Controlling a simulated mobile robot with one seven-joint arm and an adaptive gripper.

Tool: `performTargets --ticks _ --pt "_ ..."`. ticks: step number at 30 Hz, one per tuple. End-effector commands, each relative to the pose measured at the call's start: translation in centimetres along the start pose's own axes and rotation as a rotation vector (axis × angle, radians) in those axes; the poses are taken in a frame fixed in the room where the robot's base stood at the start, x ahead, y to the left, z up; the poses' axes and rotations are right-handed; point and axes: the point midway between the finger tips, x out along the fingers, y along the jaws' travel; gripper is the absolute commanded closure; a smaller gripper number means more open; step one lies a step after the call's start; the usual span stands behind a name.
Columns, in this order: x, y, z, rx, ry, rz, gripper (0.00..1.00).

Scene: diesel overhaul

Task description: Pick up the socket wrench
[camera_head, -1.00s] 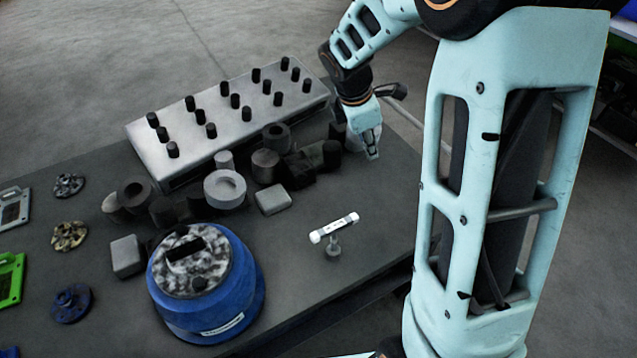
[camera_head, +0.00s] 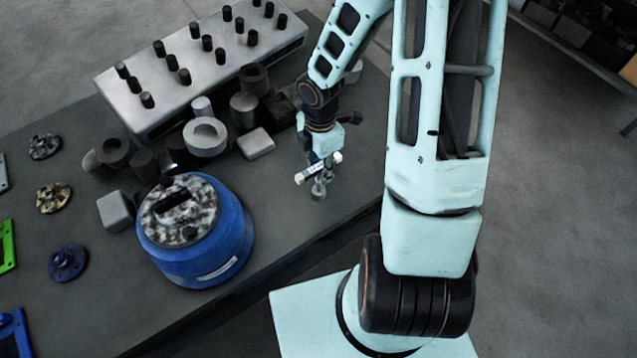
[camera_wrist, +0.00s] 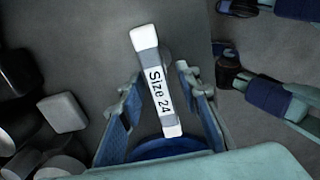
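The socket wrench (camera_head: 319,168) has a white, grey-banded handle bar across the top and a grey socket at its lower end. It stands upright near the dark table's front edge. In the wrist view, the wrench (camera_wrist: 157,85) shows a white label reading "Size 24". My gripper (camera_head: 324,160) is above the wrench in the head view. In the wrist view, my gripper (camera_wrist: 159,80) has its two blue-padded fingers apart, one on each side of the bar, with visible gaps. The socket is mostly hidden under the bar in that view.
On the table (camera_head: 290,225), a blue round-based unit (camera_head: 205,245) stands left of the wrench. A grey block (camera_head: 256,144), a light ring (camera_head: 205,137) and several dark cylinders lie behind. A long metal block with black pegs (camera_head: 170,100) is at the back.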

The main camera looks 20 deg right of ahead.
Motion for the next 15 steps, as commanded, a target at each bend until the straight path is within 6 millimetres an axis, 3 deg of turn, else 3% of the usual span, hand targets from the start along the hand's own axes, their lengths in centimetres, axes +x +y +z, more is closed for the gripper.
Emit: performTargets --ticks 9,15 --pt "4.3 0.0 -0.4 -0.002 0.0 -0.002 0.69" --pt "5.2 0.0 -0.3 0.0 -0.001 0.001 0.69"
